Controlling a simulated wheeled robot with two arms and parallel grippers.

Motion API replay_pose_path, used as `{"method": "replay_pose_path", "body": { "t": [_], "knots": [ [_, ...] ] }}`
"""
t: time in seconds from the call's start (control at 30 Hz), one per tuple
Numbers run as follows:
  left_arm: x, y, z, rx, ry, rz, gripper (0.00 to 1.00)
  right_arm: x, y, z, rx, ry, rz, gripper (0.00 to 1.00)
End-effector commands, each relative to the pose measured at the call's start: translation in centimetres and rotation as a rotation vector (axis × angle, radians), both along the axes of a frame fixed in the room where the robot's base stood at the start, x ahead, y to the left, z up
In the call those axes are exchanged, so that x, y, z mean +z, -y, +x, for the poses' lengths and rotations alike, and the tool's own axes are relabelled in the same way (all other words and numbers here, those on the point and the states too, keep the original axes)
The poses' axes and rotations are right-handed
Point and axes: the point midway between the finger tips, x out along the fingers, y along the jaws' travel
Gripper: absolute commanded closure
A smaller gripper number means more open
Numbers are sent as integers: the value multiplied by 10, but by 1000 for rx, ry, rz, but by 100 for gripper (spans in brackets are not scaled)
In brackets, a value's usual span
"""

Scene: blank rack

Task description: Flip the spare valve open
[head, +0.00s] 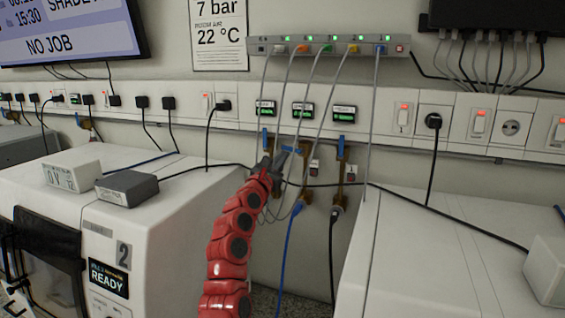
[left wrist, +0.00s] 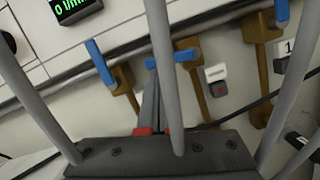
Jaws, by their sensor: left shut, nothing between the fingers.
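Three brass valves with blue handles hang below the wall trunking. The left handle (head: 265,136) and right handle (head: 341,148) stand along their pipes. The middle handle (head: 292,149) lies crosswise. In the left wrist view the left handle (left wrist: 99,62), the crosswise middle handle (left wrist: 176,57) and part of the right handle (left wrist: 282,10) show. I cannot read which valve is the spare. My left gripper (head: 283,155) is shut and empty close to the middle valve. Its fingers (left wrist: 157,90) point between the left and middle valves; contact is unclear. My right gripper is not in view.
Thin grey cables hang from the port strip (head: 330,46) and cross in front of the valves and my left wrist camera. White machines stand left (head: 160,190) and right (head: 430,250), with a gap between. Blue and black hoses hang below the valves.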

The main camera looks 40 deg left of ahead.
Motion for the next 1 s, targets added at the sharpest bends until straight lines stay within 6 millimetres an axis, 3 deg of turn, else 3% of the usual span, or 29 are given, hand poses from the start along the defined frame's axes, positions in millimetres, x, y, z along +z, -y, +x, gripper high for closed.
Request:
{"method": "replay_pose_path", "body": {
  "t": [1.0],
  "knots": [
    [47,10,2,-1,-214,916,100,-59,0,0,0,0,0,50]
  ]
}}
